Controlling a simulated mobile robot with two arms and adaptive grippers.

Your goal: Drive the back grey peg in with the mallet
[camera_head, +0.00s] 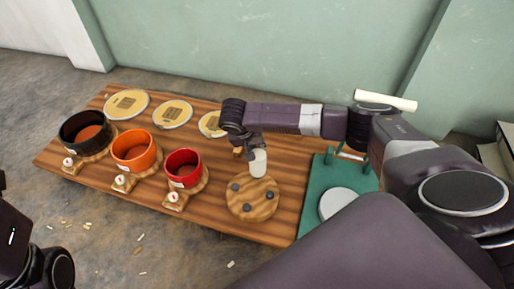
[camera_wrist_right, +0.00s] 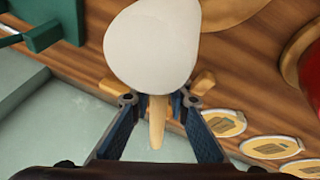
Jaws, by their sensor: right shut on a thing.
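My right gripper (camera_head: 254,146) is shut on the wooden handle (camera_wrist_right: 157,122) of a mallet, whose white head (camera_head: 258,163) hangs below the fingers. In the right wrist view the white head (camera_wrist_right: 152,46) shows large beyond the fingertips (camera_wrist_right: 158,101). The head is over the back edge of a round wooden block (camera_head: 252,212) with dark grey pegs in it. A left peg (camera_head: 235,187), a front peg (camera_head: 246,208) and a right peg (camera_head: 270,195) show. The back of the block is partly hidden by the mallet head, and I cannot tell whether they touch.
The wooden table (camera_head: 220,222) also bears a black drum (camera_head: 73,146), an orange drum (camera_head: 134,165) and a red drum (camera_head: 184,181). Round yellowish discs (camera_head: 127,103) lie behind them.

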